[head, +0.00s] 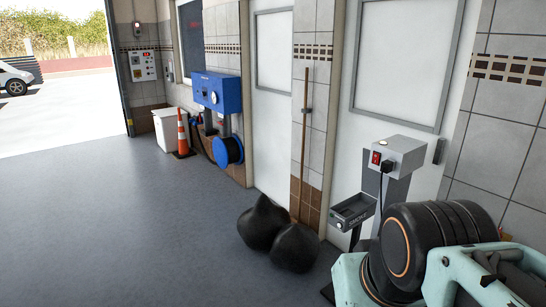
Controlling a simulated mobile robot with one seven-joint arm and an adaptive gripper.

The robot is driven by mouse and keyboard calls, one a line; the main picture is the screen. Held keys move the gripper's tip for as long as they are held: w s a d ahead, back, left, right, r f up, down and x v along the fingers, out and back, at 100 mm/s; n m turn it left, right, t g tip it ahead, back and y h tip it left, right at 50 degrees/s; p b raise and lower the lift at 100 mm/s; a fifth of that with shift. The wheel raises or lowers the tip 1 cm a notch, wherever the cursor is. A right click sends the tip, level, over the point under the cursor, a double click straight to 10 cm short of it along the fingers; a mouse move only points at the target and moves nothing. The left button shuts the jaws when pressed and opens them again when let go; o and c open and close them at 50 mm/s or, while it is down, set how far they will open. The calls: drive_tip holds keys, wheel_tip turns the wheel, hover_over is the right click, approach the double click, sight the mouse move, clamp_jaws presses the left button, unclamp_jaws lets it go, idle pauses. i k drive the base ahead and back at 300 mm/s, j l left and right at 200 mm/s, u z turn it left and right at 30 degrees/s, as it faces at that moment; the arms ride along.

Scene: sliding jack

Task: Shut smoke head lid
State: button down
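The smoke head (351,213) is a small dark grey, tray-like box at the right of the head view, with "SMOKE" lettered on its front edge. Its top looks open, showing a dark recess. I cannot clearly make out its lid. It sits low, in front of a grey stand that carries a light grey control box (408,152) with a red switch and a black plug. My arm fills the lower right, with teal links and a black, orange-ringed joint, and hides part of the stand. I cannot see my gripper's fingers.
Two black bags (281,235) lie on the floor left of the smoke head. A wooden pole (304,140) leans on the wall behind them. A blue machine (217,93), an orange cone (182,135) and a white bin stand further back. The floor at left is clear.

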sight(370, 179)
drive_tip(key=i+j, duration=0.2)
drive_tip(key=i, duration=0.35)
drive_tip(key=i+j+z, duration=0.1)
drive_tip(key=i, duration=0.4)
drive_tip(key=i+l, duration=0.15)
drive_tip(key=i, duration=0.4)
drive_tip(key=i+l+z, duration=0.15)
drive_tip(key=i, duration=0.4)
